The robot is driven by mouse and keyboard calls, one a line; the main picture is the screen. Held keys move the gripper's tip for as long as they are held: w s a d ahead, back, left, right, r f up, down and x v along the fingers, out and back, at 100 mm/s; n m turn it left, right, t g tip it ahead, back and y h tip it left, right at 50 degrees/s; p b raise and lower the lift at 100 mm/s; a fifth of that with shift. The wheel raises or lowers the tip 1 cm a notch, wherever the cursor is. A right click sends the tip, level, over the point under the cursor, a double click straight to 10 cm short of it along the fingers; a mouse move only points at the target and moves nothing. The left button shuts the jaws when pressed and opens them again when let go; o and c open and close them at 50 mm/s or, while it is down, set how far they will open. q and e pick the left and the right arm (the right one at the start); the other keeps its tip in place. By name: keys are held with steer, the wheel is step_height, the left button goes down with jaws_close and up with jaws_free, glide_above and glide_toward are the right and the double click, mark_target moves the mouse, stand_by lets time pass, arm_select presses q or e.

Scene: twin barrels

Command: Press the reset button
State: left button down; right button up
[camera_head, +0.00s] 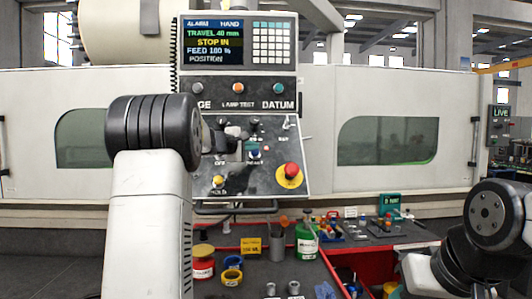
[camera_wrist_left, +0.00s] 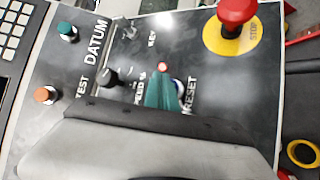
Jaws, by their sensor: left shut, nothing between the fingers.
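My left gripper (camera_head: 243,147) is shut and empty, close in front of the panel beside the button. It also shows in the left wrist view (camera_wrist_left: 163,88), its tips overlapping the button's left side; I cannot tell whether they touch it. My right arm shows at the lower right of the head view, its gripper out of sight.
A red stop button (camera_head: 291,170) on a yellow disc sits right of the reset button. A black knob (camera_wrist_left: 108,78) and a small red light (camera_wrist_left: 162,67) are close to the fingertips. A yellow knob (camera_head: 218,181) is lower left. Below stands a cluttered bench with a green bottle (camera_head: 306,242).

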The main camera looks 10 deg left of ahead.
stand_by(0.6)
arm_select(q)
steer(key=shift+w+a+f, duration=0.1)
steer(key=shift+w+f, duration=0.15)
steer(key=shift+w, duration=0.05)
steer(key=shift+w+a+f, duration=0.1)
steer(key=shift+w+f, duration=0.2)
steer(key=shift+w, duration=0.1)
stand_by(0.8)
steer(key=shift+s, duration=0.1)
steer(key=shift+s+d+r, duration=0.2)
steer(key=shift+s+r, duration=0.3)
steer(key=shift+s, duration=0.1)
steer(key=shift+r, duration=0.1)
steer(key=shift+s+d+r, duration=0.3)
steer(key=shift+s+r, duration=0.45)
steer(key=shift+s, duration=0.2)
steer(key=shift+s+d+r, duration=0.25)
steer(key=shift+s+r, duration=0.5)
steer(key=shift+s, duration=0.2)
